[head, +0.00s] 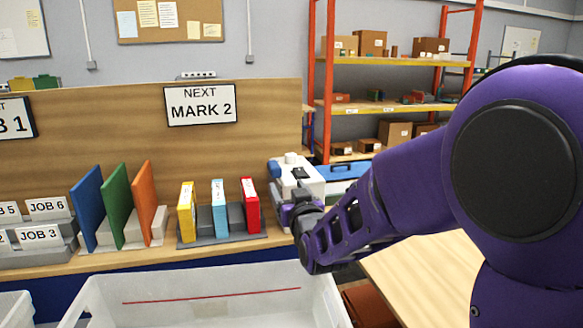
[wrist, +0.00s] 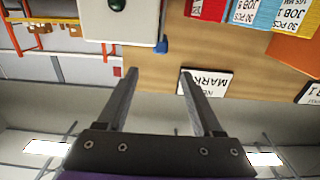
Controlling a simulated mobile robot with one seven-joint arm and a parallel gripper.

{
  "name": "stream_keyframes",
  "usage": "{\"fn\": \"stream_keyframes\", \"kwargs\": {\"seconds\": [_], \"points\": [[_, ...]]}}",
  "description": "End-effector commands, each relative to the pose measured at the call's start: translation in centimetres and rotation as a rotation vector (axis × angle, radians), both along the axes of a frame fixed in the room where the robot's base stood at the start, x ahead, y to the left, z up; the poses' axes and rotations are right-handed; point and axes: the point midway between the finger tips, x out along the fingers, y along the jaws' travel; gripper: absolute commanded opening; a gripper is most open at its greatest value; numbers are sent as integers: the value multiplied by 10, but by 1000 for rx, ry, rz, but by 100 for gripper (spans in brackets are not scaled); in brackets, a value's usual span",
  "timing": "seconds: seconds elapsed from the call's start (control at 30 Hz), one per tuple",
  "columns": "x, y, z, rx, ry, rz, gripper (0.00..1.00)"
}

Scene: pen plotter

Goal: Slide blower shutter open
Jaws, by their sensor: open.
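A white box-shaped device (head: 313,180), which looks like the blower, stands at the right end of the wooden bench, partly hidden by my arm. It has a dark part on its top. In the wrist view, a white housing (wrist: 125,22) with a black knob (wrist: 117,4) shows at the top, cut off by the frame edge. I cannot make out which part is the shutter. My gripper (wrist: 157,72) is open, with nothing between its fingers. In the head view the gripper (head: 291,208) is in front of the white device, mostly hidden by my wrist.
Yellow, blue and red job boxes (head: 219,208) stand in a rack left of the gripper. Coloured panels (head: 114,205) stand further left. A white bin (head: 205,300) is in front. A "NEXT MARK 2" sign (head: 201,104) hangs on the back board. Orange shelving (head: 326,75) is behind.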

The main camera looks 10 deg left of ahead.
Motion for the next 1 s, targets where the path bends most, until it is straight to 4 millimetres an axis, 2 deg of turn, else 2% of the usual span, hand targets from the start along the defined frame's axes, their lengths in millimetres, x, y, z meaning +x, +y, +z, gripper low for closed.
{"fn": "stream_keyframes", "kwargs": {"seconds": [0.1,0.5,0.7,1.0], "points": [[25,13,0,1,0,1,68],[95,46,0,1,0,0,68],[116,56,1,1,0,0,68],[125,61,0,1,0,0,68]]}}
